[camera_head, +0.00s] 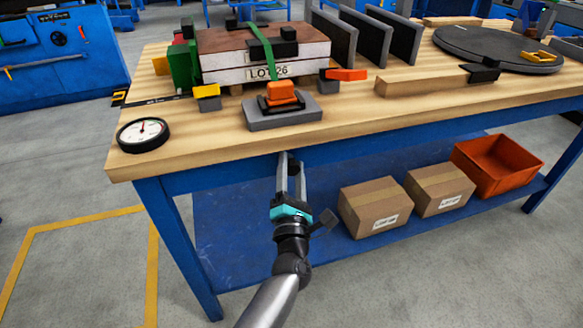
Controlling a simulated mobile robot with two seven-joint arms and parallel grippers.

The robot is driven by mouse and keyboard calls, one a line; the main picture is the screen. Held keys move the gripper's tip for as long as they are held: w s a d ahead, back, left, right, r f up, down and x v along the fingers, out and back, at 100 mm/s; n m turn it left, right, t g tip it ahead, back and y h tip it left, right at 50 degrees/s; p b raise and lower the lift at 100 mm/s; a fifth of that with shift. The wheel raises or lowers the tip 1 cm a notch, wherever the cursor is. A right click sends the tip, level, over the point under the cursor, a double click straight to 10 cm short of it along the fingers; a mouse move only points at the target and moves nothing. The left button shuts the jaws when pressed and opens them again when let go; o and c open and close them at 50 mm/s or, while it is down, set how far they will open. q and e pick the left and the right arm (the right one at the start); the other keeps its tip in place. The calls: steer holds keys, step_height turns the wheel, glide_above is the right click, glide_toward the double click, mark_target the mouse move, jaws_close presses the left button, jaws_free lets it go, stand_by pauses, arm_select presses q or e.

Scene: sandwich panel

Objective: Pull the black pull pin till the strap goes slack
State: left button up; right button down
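A green strap (262,45) runs over the top of a stacked panel (222,66) with a "LOT 26" label. The strap comes down at the front near an orange buckle-like piece (281,94) on a grey block (283,113). The strap looks straight and close to the panel. I cannot tell which dark part is the black pull pin. My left gripper (292,160) is in front of the table's front edge, below the grey block, pointing up and away. Its two grey fingers look apart, with no held object visible between them. My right gripper is not in view.
A round gauge (143,134) lies at the table's (190,128) left corner. Black upright plates (368,38), a dark round disc (497,47) and a wooden bar (432,80) are to the right. Cardboard boxes (374,206) and an orange bin (497,165) stand on the lower shelf.

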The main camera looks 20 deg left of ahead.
arm_select(q)
jaws_close()
stand_by(1.0)
